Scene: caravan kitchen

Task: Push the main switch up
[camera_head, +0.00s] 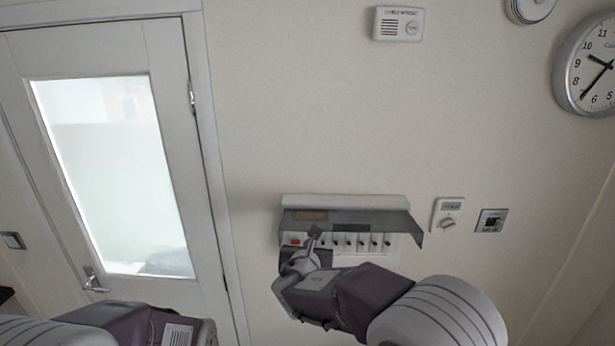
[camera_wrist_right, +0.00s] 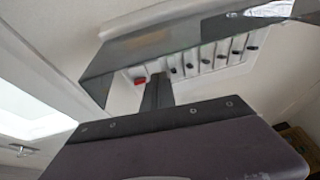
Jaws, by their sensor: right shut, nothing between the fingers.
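The fuse box (camera_head: 345,201) is on the wall, with its smoky see-through cover (camera_head: 400,226) raised. The main switch, red, (camera_head: 295,240) is at the left end of its row; it also shows in the right wrist view (camera_wrist_right: 140,82). I cannot tell whether its lever is up or down. My right gripper (camera_head: 314,232) is shut and empty. Its fingertips (camera_wrist_right: 158,82) are under the cover, just right of the red switch; whether they touch anything is unclear. My left arm shows at the lower left, its fingers out of view.
Several black breaker switches (camera_head: 362,242) sit right of the red one. The raised cover overhangs my right fingers. A thermostat (camera_head: 448,214) and a small dark panel (camera_head: 491,221) are on the wall to the right. A door (camera_head: 170,60) is at left.

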